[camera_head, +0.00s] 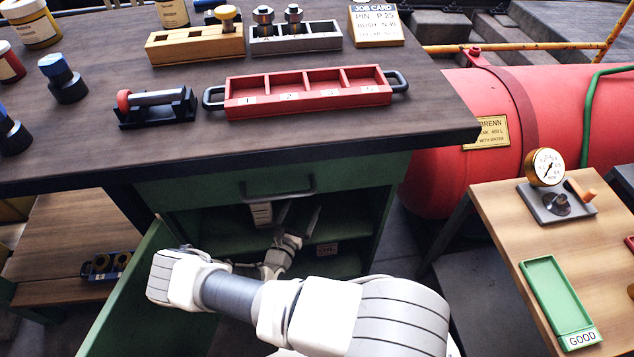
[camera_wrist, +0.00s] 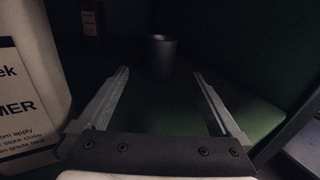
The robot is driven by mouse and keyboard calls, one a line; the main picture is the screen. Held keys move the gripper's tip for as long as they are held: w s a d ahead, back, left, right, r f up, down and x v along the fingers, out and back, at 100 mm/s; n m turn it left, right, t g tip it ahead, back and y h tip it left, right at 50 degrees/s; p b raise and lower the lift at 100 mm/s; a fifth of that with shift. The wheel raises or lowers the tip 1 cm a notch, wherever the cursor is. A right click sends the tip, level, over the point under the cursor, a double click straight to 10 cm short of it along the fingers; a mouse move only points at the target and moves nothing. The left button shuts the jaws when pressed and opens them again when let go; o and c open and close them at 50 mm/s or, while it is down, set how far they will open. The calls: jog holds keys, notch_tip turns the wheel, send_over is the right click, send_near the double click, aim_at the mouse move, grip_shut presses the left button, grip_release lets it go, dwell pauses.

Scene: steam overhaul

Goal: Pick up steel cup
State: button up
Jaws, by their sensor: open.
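A dark grey steel cup (camera_wrist: 161,53) stands upright on the green shelf inside the cabinet in the wrist view. My gripper (camera_wrist: 162,78) is open, its two fingers spread wide and pointing at the cup. The cup appears beyond the fingertips, roughly centred between them, with nothing held. In the head view my arm reaches into the open cabinet (camera_head: 290,186) under the workbench. There the cup cannot be made out, and my gripper is in the shadow of the cabinet.
A pale labelled container (camera_wrist: 30,80) stands close on the left of my gripper. A small dark box (camera_wrist: 92,22) is farther back left. The open green door (camera_head: 140,300) is at left. The bench top (camera_head: 330,140) overhangs the cabinet. A red tank (camera_head: 440,140) is at right.

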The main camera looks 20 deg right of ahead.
aim_at(311, 198)
jog(key=b+x, duration=0.2)
jog(key=x, duration=0.6)
jog(key=shift+f, duration=0.1)
jog(key=b+x, duration=0.1)
jog(key=x, duration=0.2)
jog(key=b+x, duration=0.1)
jog(key=shift+w+d+f+b, duration=0.2)
jog(key=shift+f+b, duration=0.05)
jog(key=shift+b, duration=0.05)
jog(key=shift+w+d+r, duration=0.15)
jog(key=shift+w+d, duration=0.05)
jog(key=shift+w, duration=0.05)
jog(key=c, duration=1.4)
